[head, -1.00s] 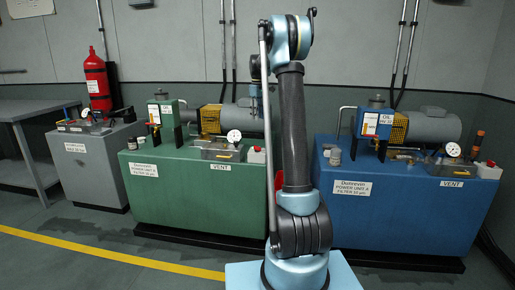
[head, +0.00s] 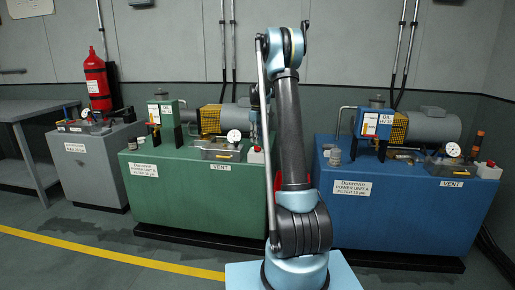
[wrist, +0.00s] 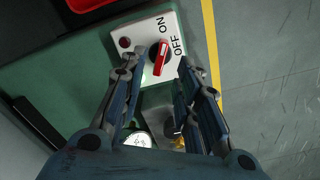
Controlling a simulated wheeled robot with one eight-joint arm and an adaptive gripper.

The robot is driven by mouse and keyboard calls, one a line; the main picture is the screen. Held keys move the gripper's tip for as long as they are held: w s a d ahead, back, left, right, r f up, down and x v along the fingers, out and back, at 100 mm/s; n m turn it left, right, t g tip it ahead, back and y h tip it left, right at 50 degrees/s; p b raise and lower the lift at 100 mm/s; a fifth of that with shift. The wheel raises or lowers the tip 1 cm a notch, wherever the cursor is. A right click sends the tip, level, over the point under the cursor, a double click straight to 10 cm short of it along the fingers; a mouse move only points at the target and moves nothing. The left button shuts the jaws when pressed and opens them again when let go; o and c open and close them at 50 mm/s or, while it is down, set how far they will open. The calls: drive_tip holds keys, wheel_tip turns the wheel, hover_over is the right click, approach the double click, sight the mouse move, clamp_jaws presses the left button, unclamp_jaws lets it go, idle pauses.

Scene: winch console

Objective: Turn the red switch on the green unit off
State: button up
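The green unit (head: 190,195) stands left of my arm in the head view. Its small white switch box (head: 256,156) is at its right end, partly behind my arm. In the wrist view, the white switch plate (wrist: 139,36) bears the red switch (wrist: 160,60), a dark round lamp, and the words ON and OFF. The switch's long handle points roughly at ON. My gripper (wrist: 162,57) is open, with one finger on each side of the red switch. I cannot tell whether either finger touches it.
A gauge (head: 234,136) and a clear-covered tray sit on the green unit left of the switch box. A blue unit (head: 410,210) stands to the right, and a grey unit (head: 92,165) with a red extinguisher (head: 97,82) to the left. The floor in front is clear.

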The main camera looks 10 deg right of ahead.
sight(257, 149)
drive_tip(key=shift+f, duration=2.4)
drive_tip(key=shift+c, duration=0.6)
clamp_jaws()
